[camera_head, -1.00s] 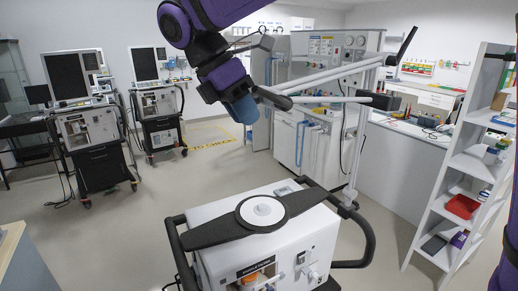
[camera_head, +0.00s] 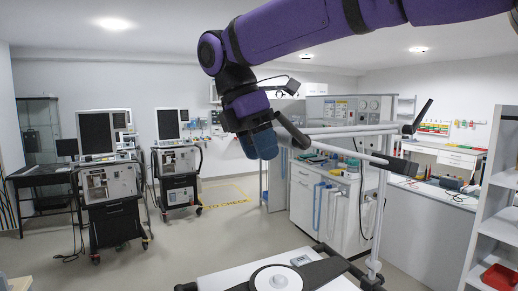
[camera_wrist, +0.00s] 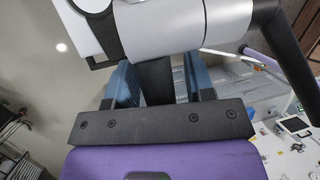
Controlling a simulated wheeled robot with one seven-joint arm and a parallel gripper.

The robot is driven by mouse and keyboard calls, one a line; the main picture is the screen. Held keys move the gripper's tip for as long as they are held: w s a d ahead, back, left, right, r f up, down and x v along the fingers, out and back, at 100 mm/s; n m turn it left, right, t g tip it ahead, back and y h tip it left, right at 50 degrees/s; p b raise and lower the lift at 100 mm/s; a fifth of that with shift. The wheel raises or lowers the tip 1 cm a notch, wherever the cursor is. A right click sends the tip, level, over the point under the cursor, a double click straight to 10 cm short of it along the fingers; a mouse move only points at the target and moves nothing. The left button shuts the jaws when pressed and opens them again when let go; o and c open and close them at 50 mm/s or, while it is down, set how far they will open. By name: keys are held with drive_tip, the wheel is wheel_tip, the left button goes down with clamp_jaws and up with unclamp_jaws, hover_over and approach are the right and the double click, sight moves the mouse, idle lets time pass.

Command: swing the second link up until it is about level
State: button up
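The jointed support arm rises on a pale pole (camera_head: 378,235) at the right of the cart. Two slim pale bars meet near a dark joint (camera_head: 291,131) at their left end. The upper bar (camera_head: 355,130) looks about level; the lower bar (camera_head: 352,153) slopes down to the right. I cannot tell for sure which is the second link. My gripper (camera_head: 262,142) is beside the dark joint. In the wrist view its blue fingers (camera_wrist: 158,82) stand on both sides of a dark piece (camera_wrist: 156,80), with a silver link crossing above. Whether they press on it is unclear.
The cart's white top (camera_head: 225,278) with a round disc is below. Two ventilators on carts, one nearer (camera_head: 110,185) and one farther (camera_head: 177,165), stand at left. A white cabinet (camera_head: 305,195) and counter are behind the pole; shelves (camera_head: 495,220) stand at right.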

drive_tip(key=shift+a+r, duration=0.1)
drive_tip(key=v, duration=1)
drive_tip(key=shift+r, duration=0.3)
